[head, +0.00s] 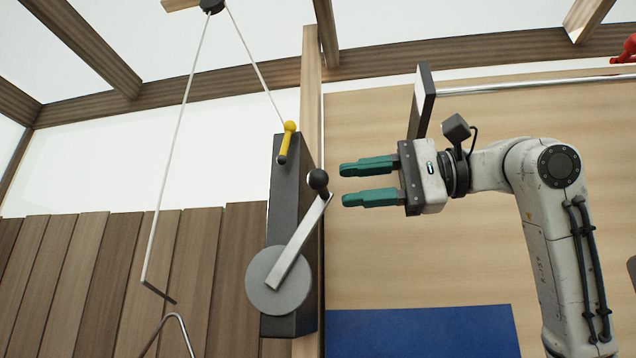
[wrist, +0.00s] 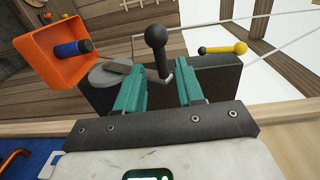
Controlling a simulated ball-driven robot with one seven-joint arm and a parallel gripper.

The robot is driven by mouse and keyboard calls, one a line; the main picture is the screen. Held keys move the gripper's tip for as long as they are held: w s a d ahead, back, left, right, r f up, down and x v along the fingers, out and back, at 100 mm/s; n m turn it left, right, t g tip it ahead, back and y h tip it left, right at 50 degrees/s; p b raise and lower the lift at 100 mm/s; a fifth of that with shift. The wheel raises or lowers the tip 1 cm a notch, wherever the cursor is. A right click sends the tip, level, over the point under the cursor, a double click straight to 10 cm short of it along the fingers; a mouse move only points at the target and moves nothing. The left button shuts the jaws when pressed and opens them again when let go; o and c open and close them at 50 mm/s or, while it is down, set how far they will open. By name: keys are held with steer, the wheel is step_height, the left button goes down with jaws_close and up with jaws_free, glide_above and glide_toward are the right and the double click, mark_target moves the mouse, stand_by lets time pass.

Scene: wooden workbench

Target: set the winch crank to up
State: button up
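The winch is a dark upright block (head: 286,215) on a wooden post, with a round grey disc (head: 262,290) low on it. The pale crank arm (head: 300,243) runs from the disc up and to the right, tilted off vertical. Its black knob (head: 318,180) is at the upper end and also shows in the wrist view (wrist: 155,38). My gripper (head: 345,184) has teal fingers, open and empty, just right of the knob at about its height. In the wrist view the knob appears beyond my gripper's fingertips (wrist: 161,78), lined up with the gap. No contact shows.
A yellow lever (head: 287,140) with a black end sits on the block's upper part. A cord (head: 180,140) runs over a pulley (head: 212,5). An orange bin (wrist: 40,62) with a blue cylinder (wrist: 72,48) lies left in the wrist view. A blue panel (head: 420,332) is below my gripper.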

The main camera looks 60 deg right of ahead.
mark_target(322, 188)
steer(key=p+x, duration=0.1)
steer(key=x, duration=0.4)
steer(key=shift+w+a, duration=0.15)
steer(key=shift+w, duration=0.2)
jaws_close()
